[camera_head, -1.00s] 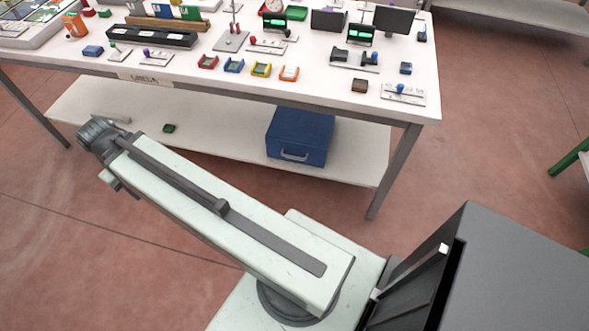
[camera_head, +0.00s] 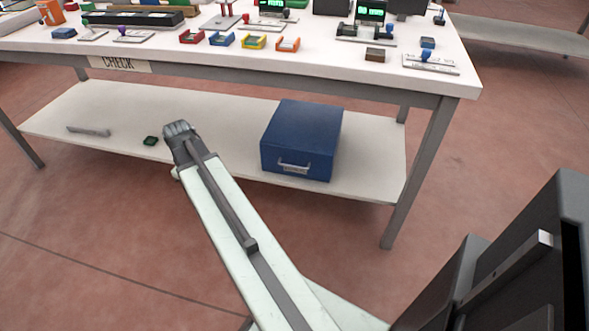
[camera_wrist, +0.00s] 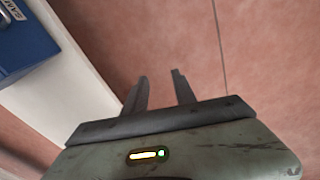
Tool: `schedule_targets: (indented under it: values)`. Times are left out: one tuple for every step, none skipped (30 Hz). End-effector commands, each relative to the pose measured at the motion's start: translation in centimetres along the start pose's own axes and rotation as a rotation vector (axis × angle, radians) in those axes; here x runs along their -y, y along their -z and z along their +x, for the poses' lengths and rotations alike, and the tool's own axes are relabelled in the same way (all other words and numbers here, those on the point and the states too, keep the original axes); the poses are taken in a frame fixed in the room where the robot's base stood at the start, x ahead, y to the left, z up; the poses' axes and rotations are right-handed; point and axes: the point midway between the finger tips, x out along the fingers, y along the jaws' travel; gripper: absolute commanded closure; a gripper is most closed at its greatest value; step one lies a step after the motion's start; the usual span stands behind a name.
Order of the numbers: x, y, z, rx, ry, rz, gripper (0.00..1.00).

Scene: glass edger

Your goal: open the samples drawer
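A blue drawer unit (camera_head: 302,138) stands on the white lower shelf under the table. Its front has a light handle (camera_head: 294,167) with a small label, too small to read in the head view. The blue unit also shows at the upper left of the wrist view (camera_wrist: 24,50), with part of a label. My gripper (camera_head: 178,127) is left of the blue unit in the head view, apart from it. In the wrist view my gripper (camera_wrist: 160,78) shows two fingers spread apart with nothing between them, over the reddish floor.
The white lower shelf (camera_head: 225,115) also bears a small green item (camera_head: 151,141) and a grey bar (camera_head: 88,131). The white tabletop (camera_head: 330,62) above carries several small trays and devices. A table leg (camera_head: 418,172) stands right of the unit. The floor in front is clear.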

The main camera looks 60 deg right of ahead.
Motion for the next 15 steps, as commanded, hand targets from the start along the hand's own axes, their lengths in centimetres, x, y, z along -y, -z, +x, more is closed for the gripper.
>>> schedule_targets:
  values:
    - [-4.0,-1.6,0.1,0.003,-0.012,-0.004,0.67]
    - [-6.2,-2.7,0.1,0.005,-0.02,-0.016,0.67]
    - [-9.3,-4.5,0.2,0.008,-0.03,-0.034,0.67]
    - [-11.7,-6.0,0.2,0.011,-0.038,-0.046,0.67]
    - [-14.0,-7.7,0.3,0.016,-0.046,-0.061,0.67]
    - [-16.9,-10.0,0.3,0.022,-0.056,-0.08,0.67]
    - [-18.9,-11.8,0.3,0.027,-0.062,-0.095,0.67]
    - [-20.7,-13.6,0.3,0.033,-0.069,-0.107,0.67]
    - [-22.8,-15.7,0.2,0.039,-0.076,-0.125,0.67]
    - [-24.0,-17.2,0.2,0.044,-0.081,-0.137,0.67]
    - [-25.1,-18.4,0.1,0.048,-0.084,-0.148,0.67]
    - [-26.2,-19.9,0.1,0.053,-0.088,-0.159,0.67]
    - [-26.8,-20.7,0.1,0.056,-0.09,-0.167,0.67]
    - [-27.2,-21.4,0.1,0.059,-0.091,-0.173,0.67]
    - [-27.6,-22.0,0.0,0.061,-0.093,-0.178,0.67]
